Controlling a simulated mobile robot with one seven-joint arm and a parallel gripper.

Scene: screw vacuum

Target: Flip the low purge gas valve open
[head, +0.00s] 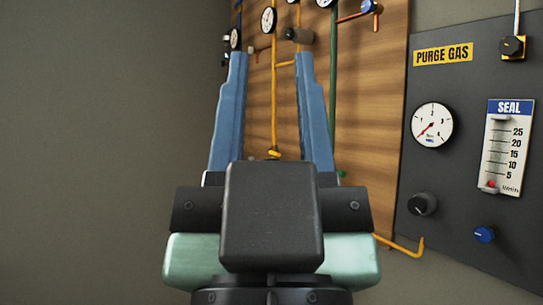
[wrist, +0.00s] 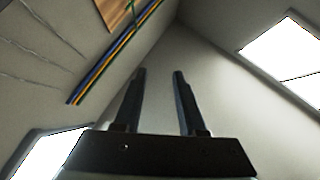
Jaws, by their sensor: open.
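My gripper (head: 270,55) is open and empty, its two blue fingers pointing up in the head view. It also shows in the wrist view (wrist: 160,71) with bare space between the fingers. Behind it is a wooden board (head: 375,80) with coloured pipes. A yellow pipe (head: 274,95) runs down between the fingers to a small yellow fitting (head: 274,153). A black panel (head: 460,175) labelled "PURGE GAS" (head: 443,55) stands at the right, with a black knob (head: 422,204) and a blue knob (head: 484,234). No label shows which part is the low purge gas valve.
A round gauge (head: 432,125) and a SEAL flow meter (head: 502,148) are on the black panel. A yellow pipe end (head: 408,247) sticks out below the board. The left side is bare grey wall (head: 100,130).

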